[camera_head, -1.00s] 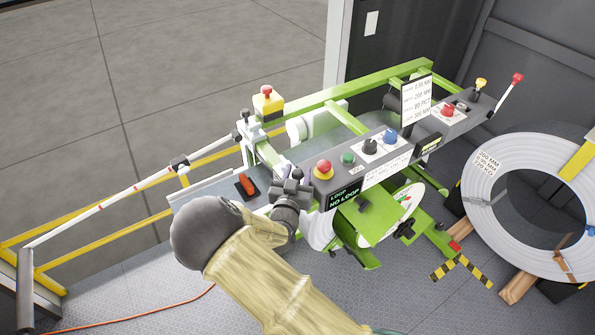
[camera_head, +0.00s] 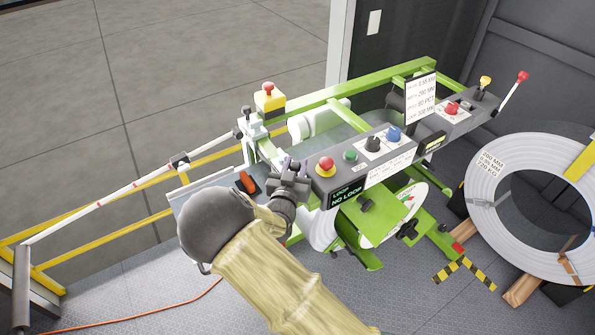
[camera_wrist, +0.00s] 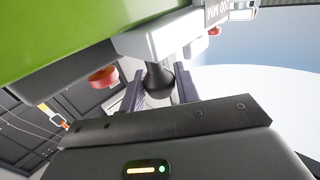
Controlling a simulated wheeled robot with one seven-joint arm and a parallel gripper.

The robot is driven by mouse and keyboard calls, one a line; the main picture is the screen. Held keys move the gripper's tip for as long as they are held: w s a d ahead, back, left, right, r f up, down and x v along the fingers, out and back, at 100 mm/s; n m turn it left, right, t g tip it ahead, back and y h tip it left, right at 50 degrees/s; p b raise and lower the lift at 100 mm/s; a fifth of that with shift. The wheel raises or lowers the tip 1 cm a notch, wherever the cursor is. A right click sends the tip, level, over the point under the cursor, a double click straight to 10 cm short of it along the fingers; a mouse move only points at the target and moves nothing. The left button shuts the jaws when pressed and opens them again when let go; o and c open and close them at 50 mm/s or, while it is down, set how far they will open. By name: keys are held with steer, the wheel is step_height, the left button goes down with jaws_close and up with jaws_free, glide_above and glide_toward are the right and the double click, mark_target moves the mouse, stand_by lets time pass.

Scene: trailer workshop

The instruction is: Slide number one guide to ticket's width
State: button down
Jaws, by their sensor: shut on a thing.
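The green strip-feeding machine (camera_head: 345,105) stands in the middle of the head view. A white ticket board (camera_head: 421,98) with printed lines in MM stands on its console; its small text is hard to read. My gripper (camera_head: 290,172) is at the near-left end of the console, beside the red mushroom button. In the wrist view, my gripper (camera_wrist: 158,92) has its two dark fingers on either side of a black round knob (camera_wrist: 157,78). The knob sits under a light grey block (camera_wrist: 160,35), apparently part of a guide. My arm hides most of this guide in the head view.
The console (camera_head: 375,155) carries several buttons and knobs. A red button (camera_head: 326,165) is close to my gripper. A red-orange handle (camera_head: 247,181) lies left of it. A large strip coil (camera_head: 478,205) stands right. Yellow rails (camera_head: 110,225) run along the left. Open floor (camera_head: 130,280) lies front left.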

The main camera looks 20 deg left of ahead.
steer(key=c, duration=1.3)
jaws_free()
steer(key=shift+a, duration=0.1)
steer(key=shift+s+f+b, duration=0.1)
steer(key=shift+s+b, duration=0.2)
steer(key=shift+s, duration=0.2)
steer(key=s+b, duration=0.2)
steer(key=s, duration=0.3)
steer(key=s+d+b, duration=0.1)
steer(key=s+b, duration=0.1)
steer(key=s, duration=0.4)
steer(key=s+b, duration=0.2)
steer(key=s, duration=0.3)
steer(key=shift+s+d, duration=0.2)
